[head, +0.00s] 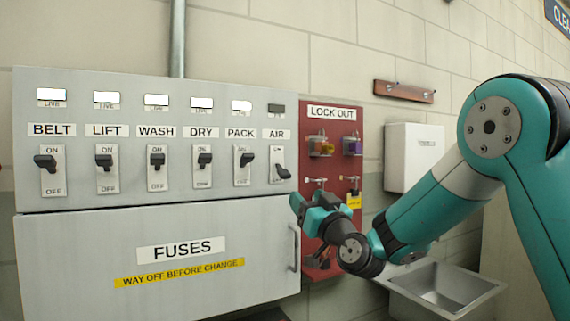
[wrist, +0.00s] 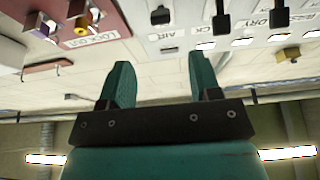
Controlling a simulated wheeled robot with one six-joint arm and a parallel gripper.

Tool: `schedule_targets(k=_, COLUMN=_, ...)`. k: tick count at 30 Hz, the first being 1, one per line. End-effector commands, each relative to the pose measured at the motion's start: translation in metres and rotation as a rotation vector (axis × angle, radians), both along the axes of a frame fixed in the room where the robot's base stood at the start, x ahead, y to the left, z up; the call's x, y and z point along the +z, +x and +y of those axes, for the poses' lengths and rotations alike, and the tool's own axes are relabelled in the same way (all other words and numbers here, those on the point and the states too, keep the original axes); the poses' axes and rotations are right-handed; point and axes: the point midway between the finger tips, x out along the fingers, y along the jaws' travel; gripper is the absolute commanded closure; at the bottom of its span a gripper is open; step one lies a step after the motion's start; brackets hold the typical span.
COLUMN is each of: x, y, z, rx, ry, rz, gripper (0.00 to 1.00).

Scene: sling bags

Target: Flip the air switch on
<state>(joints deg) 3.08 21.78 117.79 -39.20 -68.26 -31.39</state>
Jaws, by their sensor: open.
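The AIR switch (head: 281,168) is the rightmost in a row of switches on the grey panel. Its dark lever points down toward OFF, and the small indicator window (head: 276,108) above its label is dark. My gripper (head: 306,207) is below and to the right of this switch, apart from it, in front of the edge of the red board. In the wrist view, which is upside down, my gripper (wrist: 160,66) has its two teal fingers spread with nothing between them. The AIR switch lever (wrist: 160,16) shows there beyond the gap between the fingertips.
The PACK switch (head: 243,163) is close on the left, with several more switches past it, their windows lit white. The red LOCK OUT board (head: 335,130) holds padlocks and hooks at the right. The fuse door (head: 70,255) is below. A sink (head: 445,285) stands lower right.

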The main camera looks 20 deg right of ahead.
Motion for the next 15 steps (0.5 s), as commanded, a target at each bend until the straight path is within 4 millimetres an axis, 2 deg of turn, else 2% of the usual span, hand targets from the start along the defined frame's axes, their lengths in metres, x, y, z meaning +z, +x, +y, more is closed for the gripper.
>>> schedule_targets(k=1, x=0.012, y=0.009, z=0.003, rx=0.002, ry=-0.001, rz=0.001, gripper=0.43)
schedule_targets(k=15, x=0.042, y=0.086, z=0.019, rx=0.003, ry=0.000, rz=0.001, gripper=0.43)
